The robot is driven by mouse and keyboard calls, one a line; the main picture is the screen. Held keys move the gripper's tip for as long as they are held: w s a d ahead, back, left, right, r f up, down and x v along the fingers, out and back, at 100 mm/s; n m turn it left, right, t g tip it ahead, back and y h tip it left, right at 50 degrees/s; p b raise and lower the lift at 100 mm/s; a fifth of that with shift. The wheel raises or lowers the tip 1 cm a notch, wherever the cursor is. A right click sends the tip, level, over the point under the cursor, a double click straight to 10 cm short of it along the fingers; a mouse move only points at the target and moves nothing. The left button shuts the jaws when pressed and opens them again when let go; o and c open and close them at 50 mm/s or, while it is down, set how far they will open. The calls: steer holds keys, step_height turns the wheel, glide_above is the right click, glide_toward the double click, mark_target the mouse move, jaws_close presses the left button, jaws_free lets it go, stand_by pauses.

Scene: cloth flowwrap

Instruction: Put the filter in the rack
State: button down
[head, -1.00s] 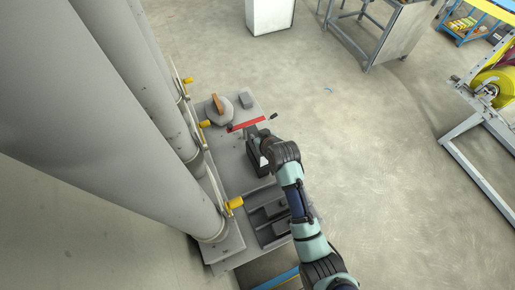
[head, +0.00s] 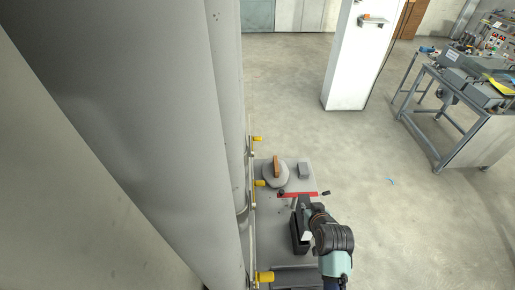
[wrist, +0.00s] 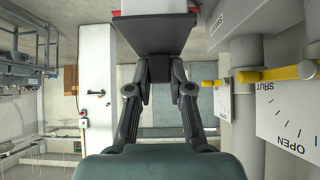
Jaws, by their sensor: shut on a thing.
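My gripper (wrist: 162,70) is shut on a dark grey, tapered piece (wrist: 153,34), which I take to be the filter. Its wide end faces away from the fingers, with a pale face beyond it. In the head view, my gripper (head: 304,206) is over the grey bench, just in front of a red bar (head: 298,194). A dark box-like shape (head: 298,244) shows under and beside the gripper; whether it is the held piece cannot be told. A dark grey tray-like structure (head: 290,278), possibly the rack, is cut off at the bottom edge.
Yellow-handled valves (head: 262,183) and large grey pipes (head: 140,130) line the left side.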

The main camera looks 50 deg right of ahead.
steer(key=s+a+r, duration=0.4)
steer(key=a+r, duration=1)
steer(key=r, duration=0.3)
steer(key=shift+a+r+n+y, duration=0.25)
steer(key=shift+n+y, duration=0.05)
steer(key=shift+n, duration=0.1)
steer(key=shift+s+f, duration=0.1)
